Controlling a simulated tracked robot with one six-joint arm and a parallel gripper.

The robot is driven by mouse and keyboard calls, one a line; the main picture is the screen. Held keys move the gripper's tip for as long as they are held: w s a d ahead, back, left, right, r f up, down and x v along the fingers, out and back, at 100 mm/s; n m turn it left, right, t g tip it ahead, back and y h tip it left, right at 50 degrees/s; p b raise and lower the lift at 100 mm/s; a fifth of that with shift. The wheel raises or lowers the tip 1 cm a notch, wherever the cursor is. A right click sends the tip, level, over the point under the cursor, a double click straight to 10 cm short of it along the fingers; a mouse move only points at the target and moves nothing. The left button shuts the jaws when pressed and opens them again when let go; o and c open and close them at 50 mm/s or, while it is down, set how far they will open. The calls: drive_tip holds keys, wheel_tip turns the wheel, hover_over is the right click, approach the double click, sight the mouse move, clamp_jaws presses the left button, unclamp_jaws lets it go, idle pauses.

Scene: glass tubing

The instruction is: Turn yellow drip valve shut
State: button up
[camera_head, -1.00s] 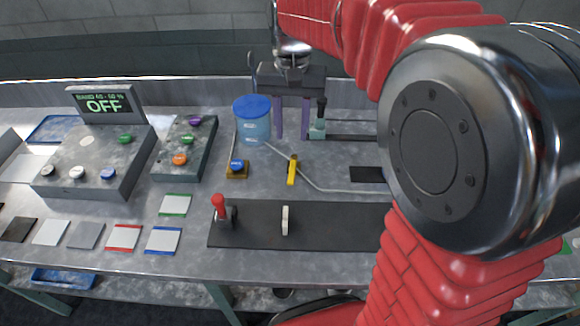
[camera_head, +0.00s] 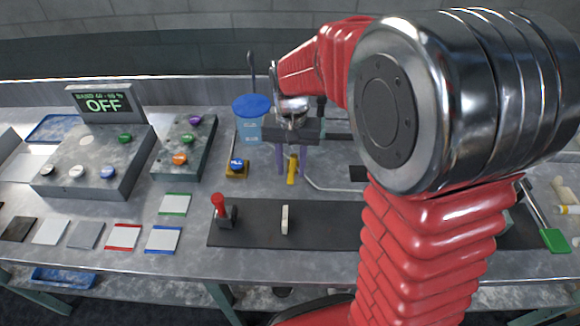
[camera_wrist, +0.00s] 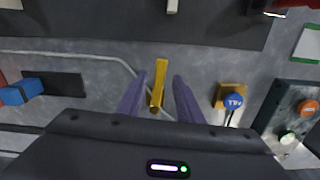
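The yellow drip valve (camera_head: 292,170) is a small yellow lever on the glass tubing, right of a blue knob on a brass-coloured base. In the wrist view the valve (camera_wrist: 159,84) stands between my two purple fingers, pointing nearly along them. My gripper (camera_head: 292,171) is open around the valve in the head view. The wrist view also shows my gripper (camera_wrist: 158,82) open, with a gap on each side of the lever. The thin tube (camera_wrist: 100,57) meets the valve's area from the left. The valve's base is partly hidden.
The blue-labelled knob (camera_wrist: 233,101) stands close beside the valve. A blue-lidded container (camera_head: 250,128) is behind it. A black mat (camera_head: 255,232) with a red-handled lever (camera_head: 219,205) and a white lever (camera_head: 285,219) lies in front. A control box reading OFF (camera_head: 103,104) is at left.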

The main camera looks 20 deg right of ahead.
drive_tip(key=shift+f, duration=0.35)
drive_tip(key=shift+c, duration=0.2)
clamp_jaws()
drive_tip(key=shift+a, duration=0.2)
drive_tip(key=shift+d, duration=0.15)
